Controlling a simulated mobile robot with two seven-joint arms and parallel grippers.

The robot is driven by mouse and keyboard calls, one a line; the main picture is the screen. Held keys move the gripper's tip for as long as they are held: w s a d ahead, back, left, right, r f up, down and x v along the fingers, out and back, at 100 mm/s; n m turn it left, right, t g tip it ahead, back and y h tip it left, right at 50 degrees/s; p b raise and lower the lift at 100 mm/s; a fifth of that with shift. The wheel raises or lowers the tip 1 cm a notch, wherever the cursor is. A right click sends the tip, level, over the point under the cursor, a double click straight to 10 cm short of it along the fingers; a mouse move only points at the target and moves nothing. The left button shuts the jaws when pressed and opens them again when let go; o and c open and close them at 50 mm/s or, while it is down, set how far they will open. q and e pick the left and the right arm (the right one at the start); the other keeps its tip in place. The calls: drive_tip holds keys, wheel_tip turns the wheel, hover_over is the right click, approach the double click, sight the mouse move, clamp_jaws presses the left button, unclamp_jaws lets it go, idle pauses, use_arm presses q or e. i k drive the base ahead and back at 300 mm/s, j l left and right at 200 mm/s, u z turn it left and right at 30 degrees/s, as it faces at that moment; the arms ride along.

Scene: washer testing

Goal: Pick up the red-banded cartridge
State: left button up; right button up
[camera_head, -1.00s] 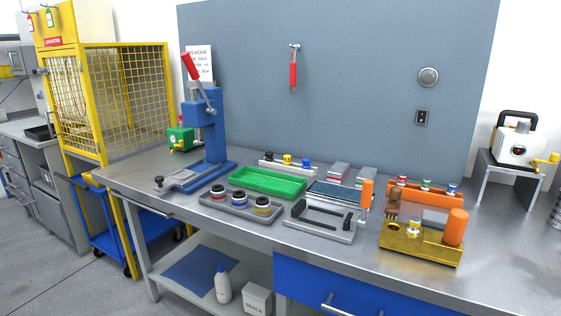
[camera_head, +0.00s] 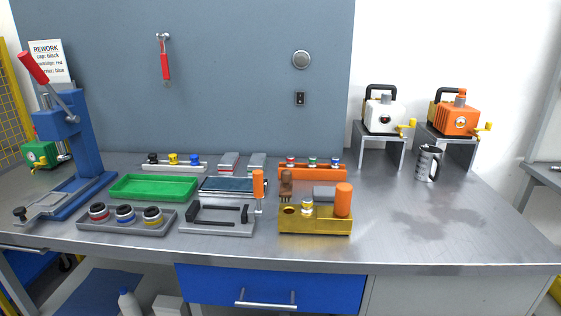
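An orange rack (camera_head: 318,175) stands toward the back right of the bench and holds three small upright pieces with red, green and blue tops. The red-banded one (camera_head: 290,161) is the leftmost of them. Neither of my grippers is in view.
A brass fixture (camera_head: 322,224) with an orange handle stands in front of the rack. Nearby are a grey clamp fixture (camera_head: 225,224), a green tray (camera_head: 153,187), a blue press (camera_head: 80,150) and a mug (camera_head: 427,163). The right part of the bench is mostly clear.

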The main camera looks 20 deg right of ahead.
sight(290, 159)
drive_tip(key=i+z, duration=0.15)
drive_tip(key=z, duration=0.2)
drive_tip(key=i+j+z, duration=0.1)
drive_tip(key=z, duration=0.25)
